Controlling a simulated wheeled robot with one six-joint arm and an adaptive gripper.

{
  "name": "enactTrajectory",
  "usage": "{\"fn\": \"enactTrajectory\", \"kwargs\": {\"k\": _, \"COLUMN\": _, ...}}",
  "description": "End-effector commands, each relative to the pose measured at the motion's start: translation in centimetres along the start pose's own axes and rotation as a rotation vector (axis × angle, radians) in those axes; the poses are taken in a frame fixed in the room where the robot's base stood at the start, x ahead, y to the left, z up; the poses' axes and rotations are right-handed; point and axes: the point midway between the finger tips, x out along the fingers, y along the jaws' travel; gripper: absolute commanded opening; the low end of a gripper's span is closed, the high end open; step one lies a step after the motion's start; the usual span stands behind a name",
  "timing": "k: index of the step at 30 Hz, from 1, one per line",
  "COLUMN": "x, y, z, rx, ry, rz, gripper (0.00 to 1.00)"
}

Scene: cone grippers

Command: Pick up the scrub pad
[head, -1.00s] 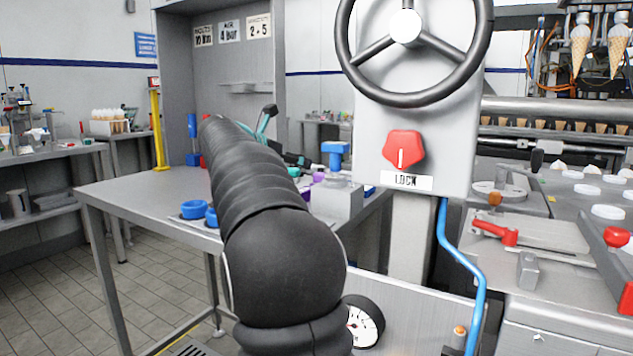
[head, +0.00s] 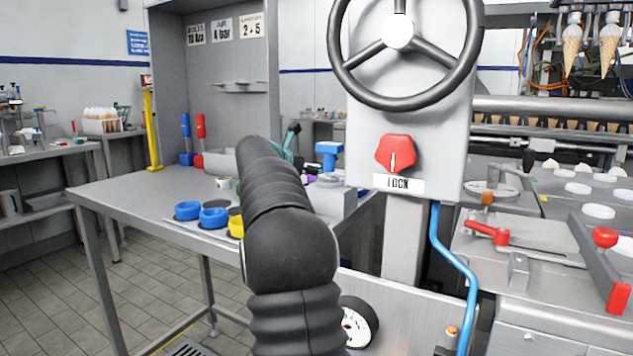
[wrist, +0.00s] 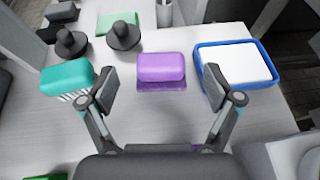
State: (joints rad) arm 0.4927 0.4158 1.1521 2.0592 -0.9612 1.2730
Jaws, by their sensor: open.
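A purple block with a darker purple layer under it (wrist: 162,68), which looks like the scrub pad, lies on the grey table in the wrist view. My gripper (wrist: 160,88) is open, with one finger to the left and one to the right of the purple pad. The fingers are apart from it and nothing is between them in their grip. In the head view my black sleeved arm hides most of the gripper and the pad.
A teal brush with white bristles (wrist: 68,76) lies close by the left finger. A blue-rimmed tray (wrist: 199,68) with a white block stands close by the right finger. Two dark knobbed objects (wrist: 123,34) and a green pad (wrist: 118,20) are farther back. Blue cups (head: 213,217) stand at the table's front.

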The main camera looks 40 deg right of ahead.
Motion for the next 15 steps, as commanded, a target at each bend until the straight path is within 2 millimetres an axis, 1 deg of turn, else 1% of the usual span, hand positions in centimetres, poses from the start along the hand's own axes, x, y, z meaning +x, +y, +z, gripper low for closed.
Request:
{"fn": "enactTrajectory", "kwargs": {"k": 1, "x": 0.8, "y": -0.1, "z": 0.1, "rx": 0.0, "ry": 0.0, "rz": -0.003, "gripper": 0.9}}
{"fn": "enactTrajectory", "kwargs": {"k": 4, "x": 1.7, "y": -0.1, "z": 0.1, "rx": 0.001, "ry": 0.0, "rz": -0.002, "gripper": 0.9}}
{"fn": "enactTrajectory", "kwargs": {"k": 11, "x": 1.8, "y": 0.0, "z": 0.1, "rx": 0.0, "ry": -0.001, "rz": 0.0, "gripper": 0.9}}
{"fn": "enactTrajectory", "kwargs": {"k": 12, "x": 1.8, "y": 0.0, "z": 0.1, "rx": 0.0, "ry": 0.0, "rz": 0.0, "gripper": 0.8}}
{"fn": "enactTrajectory", "kwargs": {"k": 14, "x": 1.8, "y": 0.0, "z": 0.1, "rx": 0.0, "ry": 0.0, "rz": 0.0, "gripper": 0.65}}
{"fn": "enactTrajectory", "kwargs": {"k": 15, "x": 1.8, "y": 0.0, "z": 0.1, "rx": 0.0, "ry": 0.0, "rz": 0.0, "gripper": 0.55}}
